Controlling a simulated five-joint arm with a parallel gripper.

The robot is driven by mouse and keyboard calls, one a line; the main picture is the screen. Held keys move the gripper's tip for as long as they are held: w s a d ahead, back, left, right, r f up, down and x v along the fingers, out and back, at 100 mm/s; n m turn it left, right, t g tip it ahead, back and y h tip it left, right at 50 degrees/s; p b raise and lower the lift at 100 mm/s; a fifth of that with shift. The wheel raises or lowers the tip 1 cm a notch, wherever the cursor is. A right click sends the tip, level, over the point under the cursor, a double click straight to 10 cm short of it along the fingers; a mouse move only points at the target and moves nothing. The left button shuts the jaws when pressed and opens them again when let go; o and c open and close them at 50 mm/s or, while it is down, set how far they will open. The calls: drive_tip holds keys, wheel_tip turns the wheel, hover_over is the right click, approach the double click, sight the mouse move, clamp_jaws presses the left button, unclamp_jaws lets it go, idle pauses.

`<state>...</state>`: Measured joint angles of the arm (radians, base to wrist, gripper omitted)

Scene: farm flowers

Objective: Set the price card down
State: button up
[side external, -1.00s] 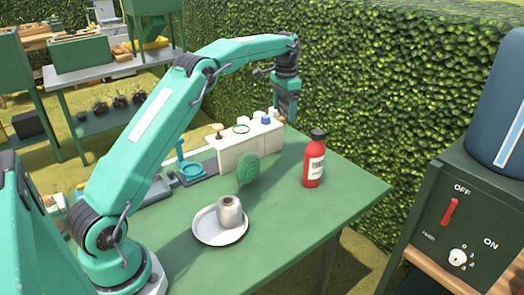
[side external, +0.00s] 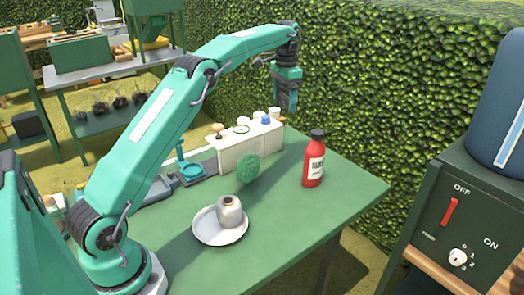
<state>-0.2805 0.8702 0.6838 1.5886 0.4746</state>
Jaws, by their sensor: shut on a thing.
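My gripper (side external: 291,101) hangs pointing down behind the far edge of the green table, in front of the hedge and above the white block at the table's back. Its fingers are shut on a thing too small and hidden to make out. No price card can be told apart elsewhere in view, so I take the held thing to be the card.
A red bottle (side external: 314,165) with a black cap stands to the right. A white plate (side external: 208,236) with a pale pot (side external: 230,213) is at the front. The table's right side (side external: 345,195) is clear.

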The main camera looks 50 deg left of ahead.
drive_tip(key=shift+r, duration=0.85)
drive_tip(key=shift+s+d+r, duration=0.15)
drive_tip(key=shift+d+r, duration=0.05)
drive_tip(key=shift+d, duration=0.65)
drive_tip(key=shift+s+d+r, duration=0.1)
drive_tip(key=shift+d+r, duration=0.05)
drive_tip(key=shift+d, duration=0.65)
drive_tip(key=s+d+r+n, duration=0.1)
drive_tip(key=s+d, duration=0.5)
drive_tip(key=d, duration=0.7)
drive_tip(key=s+d+f+n, duration=0.1)
drive_tip(key=s+d+f, duration=0.1)
drive_tip(key=s+d, duration=1)
hover_over(281, 205)
wheel_tip(281, 205, down, 18)
drive_tip(key=shift+f, duration=2.2)
drive_tip(key=shift+s+f, duration=0.1)
drive_tip(key=shift+f, duration=0.05)
